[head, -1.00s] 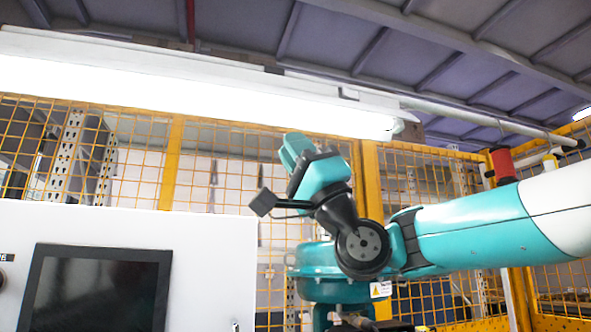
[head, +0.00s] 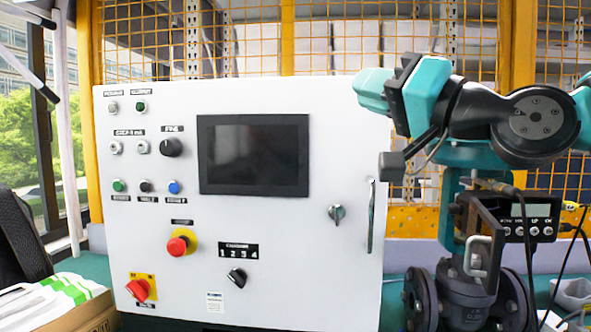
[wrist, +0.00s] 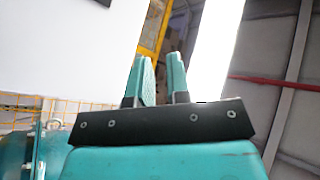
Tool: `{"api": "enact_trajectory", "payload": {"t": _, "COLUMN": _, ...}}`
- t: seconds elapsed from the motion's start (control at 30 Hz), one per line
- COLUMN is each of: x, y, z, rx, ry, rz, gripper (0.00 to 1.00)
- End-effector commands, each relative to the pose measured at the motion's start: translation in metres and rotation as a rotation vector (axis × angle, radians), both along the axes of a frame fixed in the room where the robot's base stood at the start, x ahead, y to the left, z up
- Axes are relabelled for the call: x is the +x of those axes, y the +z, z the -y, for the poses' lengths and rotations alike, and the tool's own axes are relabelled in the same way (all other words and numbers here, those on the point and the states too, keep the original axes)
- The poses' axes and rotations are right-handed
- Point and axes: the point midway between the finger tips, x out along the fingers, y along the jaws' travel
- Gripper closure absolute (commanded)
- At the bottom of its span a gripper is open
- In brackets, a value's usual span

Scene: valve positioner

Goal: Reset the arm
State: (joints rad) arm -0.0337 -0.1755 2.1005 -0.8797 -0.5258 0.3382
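My arm comes in from the right in the head view, folded at a dark round joint. My teal gripper (head: 369,90) is raised in front of the upper right of the control cabinet and points left. In the wrist view, the two teal fingers of my gripper (wrist: 160,70) stand apart with a narrow gap and nothing between them. The wrist camera looks up past the fingers at a bright lamp and the ceiling.
A white control cabinet (head: 270,250) with a dark screen (head: 253,155), a red emergency button (head: 178,246) and several knobs stands left of my arm. A valve positioner with a display (head: 532,221) sits above a dark valve (head: 468,300) below my arm. Yellow mesh fencing (head: 350,40) stands behind.

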Motion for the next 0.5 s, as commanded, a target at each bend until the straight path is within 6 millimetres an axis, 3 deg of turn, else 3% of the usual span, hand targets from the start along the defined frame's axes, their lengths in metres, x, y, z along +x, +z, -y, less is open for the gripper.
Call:
{"api": "enact_trajectory", "payload": {"t": 0.03, "x": -0.008, "y": -0.028, "z": -0.012, "rx": -0.142, "ry": 0.020, "rz": -0.097, "gripper": 0.83}}
{"api": "enact_trajectory", "payload": {"t": 0.13, "x": -0.034, "y": -0.102, "z": -0.022, "rx": -0.441, "ry": 0.079, "rz": -0.290, "gripper": 0.83}}
{"api": "enact_trajectory", "payload": {"t": 0.2, "x": -0.063, "y": -0.150, "z": -0.019, "rx": -0.642, "ry": 0.141, "rz": -0.422, "gripper": 0.83}}
{"api": "enact_trajectory", "payload": {"t": 0.3, "x": -0.109, "y": -0.204, "z": -0.003, "rx": -0.888, "ry": 0.241, "rz": -0.590, "gripper": 0.83}}
{"api": "enact_trajectory", "payload": {"t": 0.4, "x": -0.151, "y": -0.237, "z": 0.017, "rx": -1.071, "ry": 0.337, "rz": -0.721, "gripper": 0.83}}
{"api": "enact_trajectory", "payload": {"t": 0.5, "x": -0.181, "y": -0.255, "z": 0.033, "rx": -1.188, "ry": 0.408, "rz": -0.808, "gripper": 0.83}}
